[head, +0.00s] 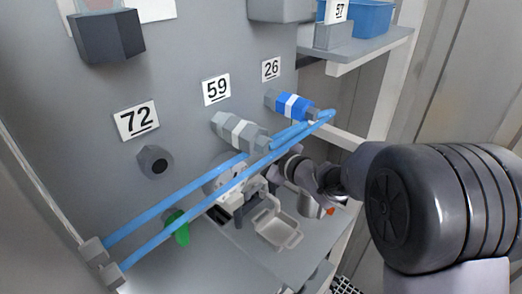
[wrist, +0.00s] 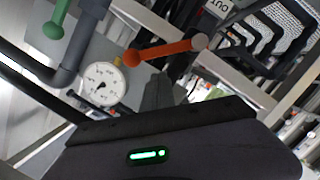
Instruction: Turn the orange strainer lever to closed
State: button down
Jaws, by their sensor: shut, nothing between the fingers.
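The orange strainer lever (wrist: 165,50) is in the upper middle of the wrist view, with a round orange knob at its left end and a pale grey round hub at its right end. In the head view only a small orange bit (head: 330,211) shows beside my arm. My gripper (wrist: 160,85) shows in the wrist view as dark fingers close together, with nothing between them. Its tips point towards the lever and appear just below it in the picture; I cannot tell whether they touch. My arm hides most of this area in the head view.
A green-handled lever (wrist: 55,28) on a grey pipe and a round white gauge (wrist: 103,85) are left of the orange lever. An upside-down OUT label (wrist: 218,8) is nearby. In the head view, blue bars (head: 200,195) cross before the grey panel (head: 190,60).

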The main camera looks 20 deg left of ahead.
jog(key=shift+w+d+f, duration=0.3)
jog(key=shift+w+f, duration=0.25)
jog(key=shift+w+d+m+p, duration=0.15)
jog(key=shift+w+m+p, duration=0.15)
jog(key=shift+p, duration=0.15)
jog(key=shift+f+p, duration=0.1)
jog(key=shift+p, duration=0.2)
jog(key=shift+w+d+f+m+g+p, duration=0.2)
jog(key=shift+w+f+m+g+p, duration=0.1)
jog(key=shift+w+f+m+p, duration=0.3)
jog(key=shift+w+d+f+m+g+p, duration=0.3)
jog(key=shift+w+f+m+p, duration=0.15)
jog(key=shift+f+m+p, duration=0.35)
jog(key=shift+w+d+f+m+g+p, duration=0.15)
jog(key=shift+w+f+m+g+p, duration=0.25)
jog(key=shift+m+p, duration=0.45)
jog(key=shift+w+f, duration=0.1)
jog(key=shift+f, duration=0.05)
